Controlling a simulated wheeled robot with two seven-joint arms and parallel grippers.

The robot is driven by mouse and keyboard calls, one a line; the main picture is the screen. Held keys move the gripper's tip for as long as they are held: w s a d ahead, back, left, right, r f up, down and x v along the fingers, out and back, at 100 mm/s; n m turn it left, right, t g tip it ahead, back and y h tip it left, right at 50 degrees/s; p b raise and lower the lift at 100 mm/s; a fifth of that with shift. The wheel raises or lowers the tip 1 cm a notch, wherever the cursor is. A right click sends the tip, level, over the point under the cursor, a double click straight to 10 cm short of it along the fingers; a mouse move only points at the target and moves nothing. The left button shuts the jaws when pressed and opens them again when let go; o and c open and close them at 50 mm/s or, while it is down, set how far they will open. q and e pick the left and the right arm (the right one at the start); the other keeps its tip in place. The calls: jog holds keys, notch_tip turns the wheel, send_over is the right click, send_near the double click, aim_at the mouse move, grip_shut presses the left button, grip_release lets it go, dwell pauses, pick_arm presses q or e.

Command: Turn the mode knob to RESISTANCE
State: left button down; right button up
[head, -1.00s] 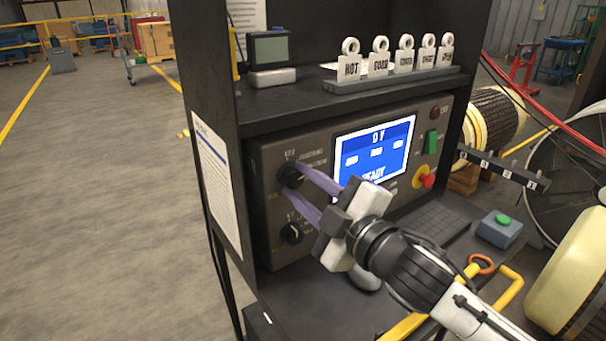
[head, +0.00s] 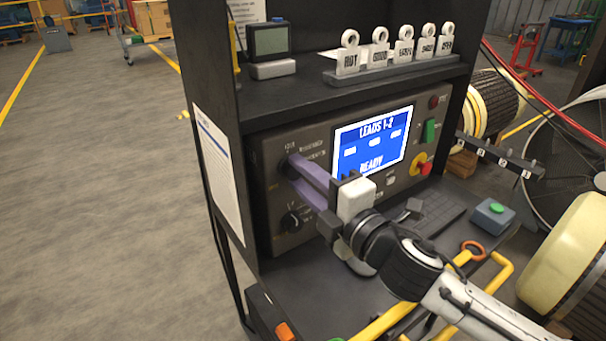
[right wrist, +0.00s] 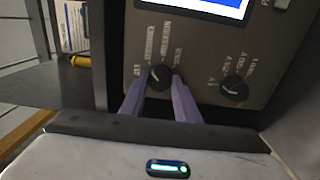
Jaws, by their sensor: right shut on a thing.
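The mode knob (right wrist: 159,79) is the black upper knob on the left of the dark instrument panel (head: 266,205). The purple fingers of my right gripper (head: 293,171) are shut on it, one on each side, as the right wrist view (right wrist: 158,84) shows. Labels surround the knob, one seeming to read RESISTANCE; its pointer is too small and covered to read. In the head view the fingers hide most of the knob. The blue screen (head: 372,146) reads LEADS 1-2 and READY. My left gripper is not in view.
A second black knob (head: 296,219), marked with voltages, sits just below. A red emergency button (head: 425,168) and a green switch (head: 430,131) are right of the screen. A shelf with white tags (head: 404,52) overhangs the panel.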

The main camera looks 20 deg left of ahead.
dwell(0.3)
jog(key=o, duration=1)
jog(key=shift+o, duration=0.2)
jog(key=b+v, duration=0.1)
jog(key=v, duration=0.9)
jog(key=shift+s+d, duration=0.1)
jog(key=shift+s, duration=0.05)
